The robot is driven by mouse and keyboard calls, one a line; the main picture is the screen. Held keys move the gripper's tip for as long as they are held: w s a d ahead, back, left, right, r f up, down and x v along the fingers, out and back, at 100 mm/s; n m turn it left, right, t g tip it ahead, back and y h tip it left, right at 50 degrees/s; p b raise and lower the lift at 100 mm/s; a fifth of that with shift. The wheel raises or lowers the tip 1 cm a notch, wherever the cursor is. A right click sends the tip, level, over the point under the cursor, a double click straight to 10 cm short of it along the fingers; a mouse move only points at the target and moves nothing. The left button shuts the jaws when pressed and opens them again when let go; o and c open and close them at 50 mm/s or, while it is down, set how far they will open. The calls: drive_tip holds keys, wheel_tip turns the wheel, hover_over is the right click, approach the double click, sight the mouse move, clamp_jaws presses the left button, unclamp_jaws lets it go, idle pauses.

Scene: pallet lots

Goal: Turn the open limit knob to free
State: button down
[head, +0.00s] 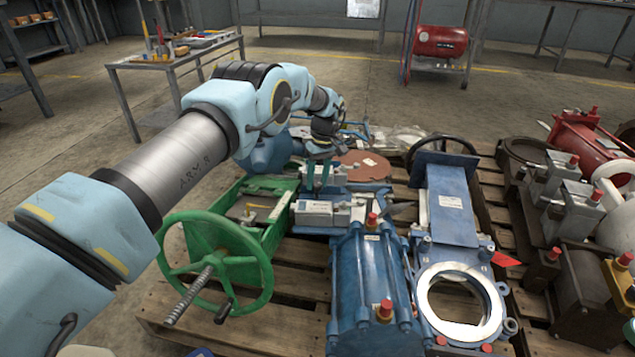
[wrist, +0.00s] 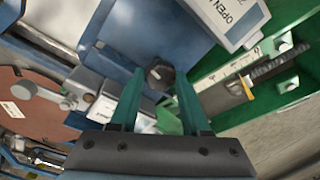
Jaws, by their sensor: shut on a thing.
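The open limit knob (wrist: 160,74) is a small dark round knob on a blue surface, in the middle of the wrist view. My gripper (wrist: 159,82) points at it, with one green finger on each side of the knob, shut on it. In the head view my gripper (head: 318,178) reaches down among the blue and grey parts beside the green frame. The knob is hidden there. A pale grey box marked "OPEN" (wrist: 226,16) is just above and right of the knob in the wrist view. The knob's pointer setting is too small to read.
A green handwheel (head: 215,265) with a threaded stem stands left of my gripper. A blue cylinder (head: 372,280) and a blue gate valve (head: 450,215) stand at the right on the wooden pallet (head: 285,325). Red and grey actuators (head: 575,190) crowd the far right.

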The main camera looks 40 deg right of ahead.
drive_tip(key=n+b, duration=0.1)
drive_tip(key=n, duration=0.3)
drive_tip(key=shift+f+n, duration=0.1)
drive_tip(key=shift+n, duration=0.2)
drive_tip(key=n+g+b, duration=0.1)
drive_tip(key=n, duration=0.4)
drive_tip(key=shift+w+n+b, duration=0.1)
drive_tip(key=shift+n+b, duration=0.2)
drive_tip(key=shift+b, duration=0.1)
drive_tip(key=n, duration=0.5)
drive_tip(key=shift+a+g, duration=0.1)
drive_tip(key=shift+g, duration=0.2)
drive_tip(key=shift+n, duration=2.4)
drive_tip(key=shift+c, duration=1.9)
unclamp_jaws()
drive_tip(key=shift+r, duration=0.2)
drive_tip(key=r, duration=0.2)
drive_tip(key=r+p, duration=0.1)
drive_tip(key=r, duration=0.1)
drive_tip(key=w+r+p, duration=0.1)
drive_tip(key=r, duration=0.2)
drive_tip(key=shift+w+d, duration=0.1)
drive_tip(key=shift+d, duration=0.3)
